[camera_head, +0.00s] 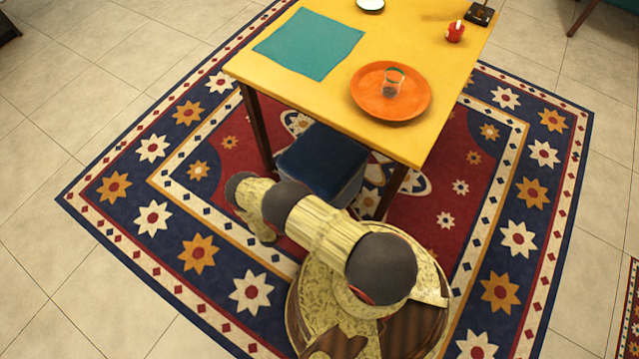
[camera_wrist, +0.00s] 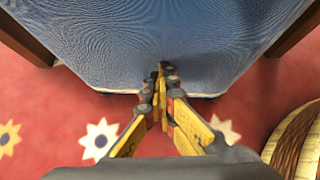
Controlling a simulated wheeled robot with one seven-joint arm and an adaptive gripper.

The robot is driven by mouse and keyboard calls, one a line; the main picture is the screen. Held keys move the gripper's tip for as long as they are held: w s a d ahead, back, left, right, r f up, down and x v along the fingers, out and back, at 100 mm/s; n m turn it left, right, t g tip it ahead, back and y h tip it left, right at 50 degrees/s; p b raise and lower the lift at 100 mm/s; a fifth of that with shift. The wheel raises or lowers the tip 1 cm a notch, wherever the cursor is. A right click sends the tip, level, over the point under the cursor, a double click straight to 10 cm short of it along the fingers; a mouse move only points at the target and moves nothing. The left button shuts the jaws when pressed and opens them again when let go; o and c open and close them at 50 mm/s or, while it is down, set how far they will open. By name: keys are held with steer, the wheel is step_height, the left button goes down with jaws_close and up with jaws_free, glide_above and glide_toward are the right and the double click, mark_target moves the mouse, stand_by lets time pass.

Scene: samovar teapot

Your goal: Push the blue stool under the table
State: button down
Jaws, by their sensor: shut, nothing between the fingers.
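The blue stool (camera_head: 322,160) stands at the near end of the yellow table (camera_head: 305,95), between its two near legs. Its far part is under the tabletop and its near part sticks out. In the wrist view the stool's blue side (camera_wrist: 160,40) fills the upper part. My gripper (camera_wrist: 162,72) is shut and empty, its fingertips pointing at the stool's side, at or very close to it; I cannot tell whether they touch. In the head view my arm covers the stool's lower near part, and the fingers are hidden.
Dark table legs (camera_head: 257,128) and (camera_head: 391,192) flank the stool. An orange plate (camera_head: 365,103) with a glass (camera_head: 392,82), a teal mat (camera_head: 310,43) and a red candle (camera_head: 455,32) are on the table. A patterned rug (camera_head: 198,250) lies below. Tiled floor is clear at left.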

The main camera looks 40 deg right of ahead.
steer(key=w+d, duration=0.2)
steer(key=d, duration=0.3)
steer(key=shift+d, duration=0.35)
stand_by(0.4)
stand_by(0.3)
steer(key=shift+w+d, duration=0.3)
steer(key=shift+d, duration=0.65)
steer(key=shift+w+d, duration=0.3)
steer(key=shift+d, duration=0.65)
steer(key=shift+w+d, duration=0.3)
steer(key=shift+d, duration=0.65)
steer(key=a, duration=0.1)
steer(key=s+a, duration=0.1)
steer(key=a, duration=0.3)
steer(key=shift+s+a, duration=0.25)
steer(key=shift+s, duration=0.15)
steer(key=shift+s, duration=0.1)
